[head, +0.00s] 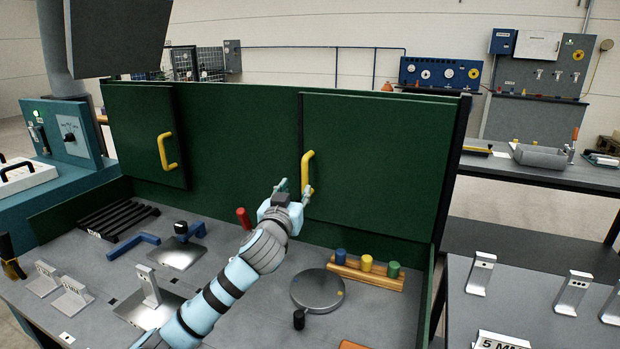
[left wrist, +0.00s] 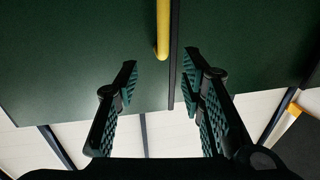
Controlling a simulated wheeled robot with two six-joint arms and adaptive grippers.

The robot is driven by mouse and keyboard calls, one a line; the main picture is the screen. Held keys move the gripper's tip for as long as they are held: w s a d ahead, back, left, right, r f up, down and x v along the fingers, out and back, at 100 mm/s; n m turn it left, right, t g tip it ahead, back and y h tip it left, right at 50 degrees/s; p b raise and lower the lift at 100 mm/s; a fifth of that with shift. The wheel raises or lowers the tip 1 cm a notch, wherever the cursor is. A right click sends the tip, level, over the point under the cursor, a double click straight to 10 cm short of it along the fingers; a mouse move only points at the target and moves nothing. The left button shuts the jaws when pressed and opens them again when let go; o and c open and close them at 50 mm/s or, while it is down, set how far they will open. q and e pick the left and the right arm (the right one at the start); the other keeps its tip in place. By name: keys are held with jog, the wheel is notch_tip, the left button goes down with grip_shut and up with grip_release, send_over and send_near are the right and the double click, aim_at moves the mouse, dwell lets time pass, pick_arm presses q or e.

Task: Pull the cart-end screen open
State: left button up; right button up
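A dark green screen stands across the back of the grey worktop, with two green panels on its face. The right panel (head: 385,160) has an upright yellow handle (head: 307,160) near its left edge. The left panel (head: 140,125) has another yellow handle (head: 166,151) near its right edge. I cannot tell by name which is the cart-end screen. My left gripper (head: 293,189) is open at the lower part of the right panel's handle. In the left wrist view its fingers (left wrist: 162,72) are apart, with the yellow handle (left wrist: 162,28) lying ahead between them. My right gripper is not in view.
On the worktop are a round grey disc (head: 317,290), a wooden block with coloured pegs (head: 367,270), a red cylinder (head: 244,217) and black bars (head: 118,218). A table with metal brackets (head: 480,274) is at the right.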

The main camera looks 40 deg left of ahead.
aim_at(304, 170)
pick_arm(q)
jog(key=x, duration=0.7)
jog(key=p+x, duration=0.1)
jog(key=x, duration=0.6)
jog(key=shift+s+a+r, duration=0.1)
jog(key=shift+a+r, duration=0.05)
jog(key=shift+a, duration=0.1)
grip_shut()
